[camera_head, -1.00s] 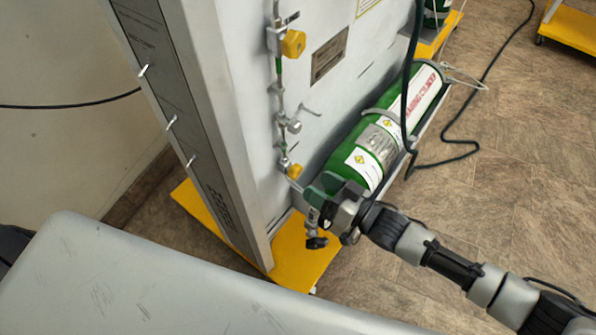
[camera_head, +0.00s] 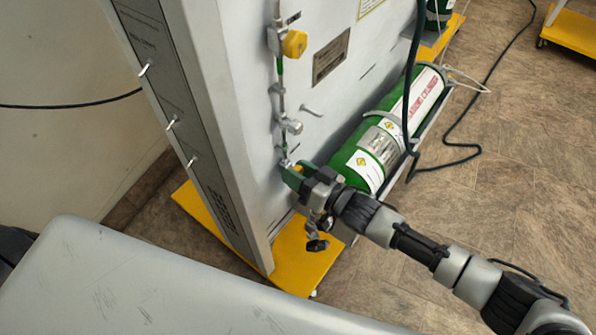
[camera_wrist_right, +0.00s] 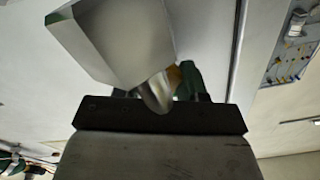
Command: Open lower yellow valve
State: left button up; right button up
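The lower yellow valve is a small yellow knob (camera_head: 298,168) low on the pipe line on the panel's face. It is mostly hidden by my right gripper (camera_head: 292,174), whose green fingers are at the knob. I cannot tell whether they press on it. In the right wrist view a sliver of yellow (camera_wrist_right: 174,77) shows beside a green finger (camera_wrist_right: 190,80), behind a large grey block that hides most of the fingertips. The finger gap is not clear. My left gripper is not in view.
An upper yellow knob (camera_head: 294,43) and a metal fitting (camera_head: 291,127) sit higher on the same pipe. A green cylinder (camera_head: 350,163) lies to the right. A dark valve handle (camera_head: 317,245) is below my gripper. The yellow base (camera_head: 290,270) extends under the panel.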

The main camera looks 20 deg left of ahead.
jog(key=shift+c, duration=1.3)
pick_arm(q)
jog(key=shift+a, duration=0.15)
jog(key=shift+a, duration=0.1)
